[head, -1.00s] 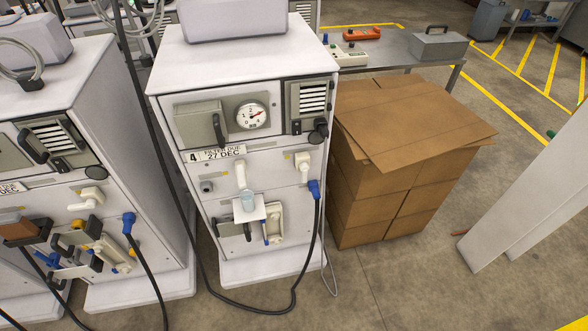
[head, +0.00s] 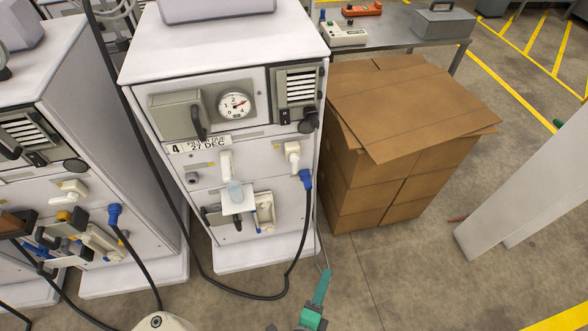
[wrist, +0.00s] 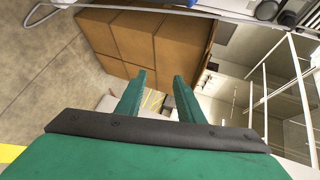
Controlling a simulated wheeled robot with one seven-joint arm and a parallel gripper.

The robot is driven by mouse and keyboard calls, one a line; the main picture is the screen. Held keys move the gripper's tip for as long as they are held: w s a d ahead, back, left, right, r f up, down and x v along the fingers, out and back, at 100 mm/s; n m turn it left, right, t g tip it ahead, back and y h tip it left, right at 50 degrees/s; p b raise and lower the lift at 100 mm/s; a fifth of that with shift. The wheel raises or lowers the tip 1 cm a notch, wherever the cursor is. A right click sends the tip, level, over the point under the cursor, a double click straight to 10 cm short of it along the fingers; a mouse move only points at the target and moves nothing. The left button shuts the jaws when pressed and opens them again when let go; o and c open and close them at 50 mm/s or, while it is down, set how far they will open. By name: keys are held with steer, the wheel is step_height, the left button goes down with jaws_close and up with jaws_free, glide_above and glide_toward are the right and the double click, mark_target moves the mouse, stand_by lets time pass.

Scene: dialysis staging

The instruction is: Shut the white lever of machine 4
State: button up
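Machine 4 (head: 225,75) is a white cabinet with a "4" label, a dial and a dark handle on its front. A white tap-like lever (head: 226,163) points down above a small cup on a white shelf. Another white fitting (head: 292,153) sits to its right, above a blue hose connector. I cannot tell for sure which one is the task's lever. My green gripper (head: 320,288) is low in front of the machine, to its right and apart from it. In the wrist view my gripper (wrist: 160,82) has its two fingers apart, with nothing between them.
Stacked cardboard boxes (head: 385,150) stand right of machine 4. A black hose (head: 250,293) loops across the floor before it. A similar machine (head: 85,130) stands at left. A metal table (head: 400,38) is behind the boxes. A pale slanted post (head: 520,190) is at right.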

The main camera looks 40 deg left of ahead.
steer(key=w+a+m+y, duration=0.2)
steer(key=w+a+m, duration=0.2)
steer(key=w+a, duration=0.2)
steer(key=m+g+y, duration=0.2)
steer(key=m+y, duration=0.5)
steer(key=y, duration=0.1)
glide_toward(295, 172)
steer(key=x, duration=1.1)
steer(key=shift+w+a, duration=0.15)
steer(key=shift+m, duration=0.3)
steer(key=shift+c, duration=0.6)
jaws_close()
